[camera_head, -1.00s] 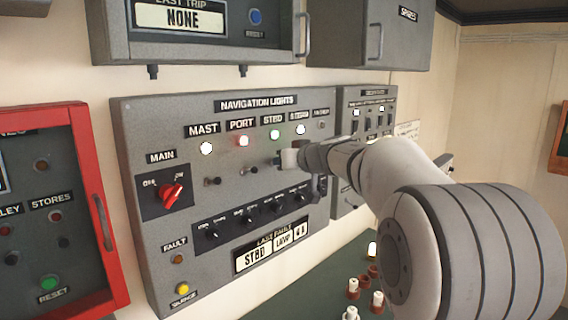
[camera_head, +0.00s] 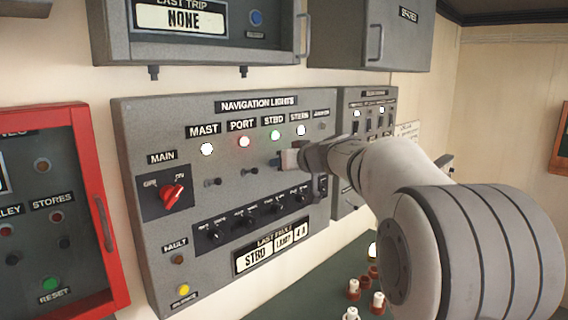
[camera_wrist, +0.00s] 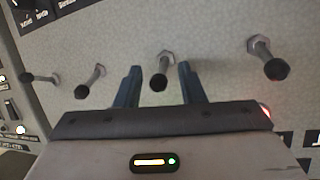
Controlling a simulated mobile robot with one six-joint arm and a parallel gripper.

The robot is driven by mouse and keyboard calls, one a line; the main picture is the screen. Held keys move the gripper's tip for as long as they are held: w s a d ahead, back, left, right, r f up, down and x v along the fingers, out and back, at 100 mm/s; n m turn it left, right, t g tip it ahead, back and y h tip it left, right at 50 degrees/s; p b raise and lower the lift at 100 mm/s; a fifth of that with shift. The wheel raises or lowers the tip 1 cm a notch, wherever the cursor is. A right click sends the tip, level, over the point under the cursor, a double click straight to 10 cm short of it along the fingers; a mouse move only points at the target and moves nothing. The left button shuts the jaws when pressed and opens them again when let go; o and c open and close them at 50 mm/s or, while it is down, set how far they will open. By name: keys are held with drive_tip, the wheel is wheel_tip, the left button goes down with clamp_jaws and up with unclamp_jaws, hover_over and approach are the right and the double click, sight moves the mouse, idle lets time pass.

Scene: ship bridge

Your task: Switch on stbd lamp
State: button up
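The navigation lights panel (camera_head: 135,125) is on the wall in the head view. Other levers stand on both sides.
The MAST (camera_head: 207,149), PORT (camera_head: 244,141) and STERN (camera_head: 301,130) lamps are lit. The red MAIN rotary switch (camera_head: 172,194) is at the panel's left. A red-framed cabinet (camera_head: 105,270) stands at left. Several small red-and-white pieces (camera_head: 378,301) sit on the green surface below.

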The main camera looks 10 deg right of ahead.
drive_tip(key=v, duration=0.7)
drive_tip(key=shift+s+d, duration=0.2)
drive_tip(key=shift+s, duration=0.15)
drive_tip(key=shift+r+b, duration=0.1)
drive_tip(key=shift+b, duration=0.2)
drive_tip(key=s+d+f+m+g+h+b, duration=0.1)
drive_tip(key=s+d+f+m+h+b, duration=0.2)
drive_tip(key=s+f+h, duration=0.3)
drive_tip(key=s+d+f+m+h+b, duration=0.2)
drive_tip(key=s+f+m+h, duration=0.1)
drive_tip(key=s+f, duration=0.35)
drive_tip(key=s+a+f+n+g+y+b, duration=0.1)
drive_tip(key=s+a+f+g, duration=0.3)
drive_tip(key=s+f, duration=0.6)
drive_tip(key=s+a+f+n+g+y+b, duration=0.2)
drive_tip(key=s+a+f+g, duration=0.2)
drive_tip(key=s+f, duration=0.6)
drive_tip(key=shift+f+g+y, duration=0.4)
drive_tip(key=shift+f+g, duration=0.1)
drive_tip(key=shift+f, duration=0.3)
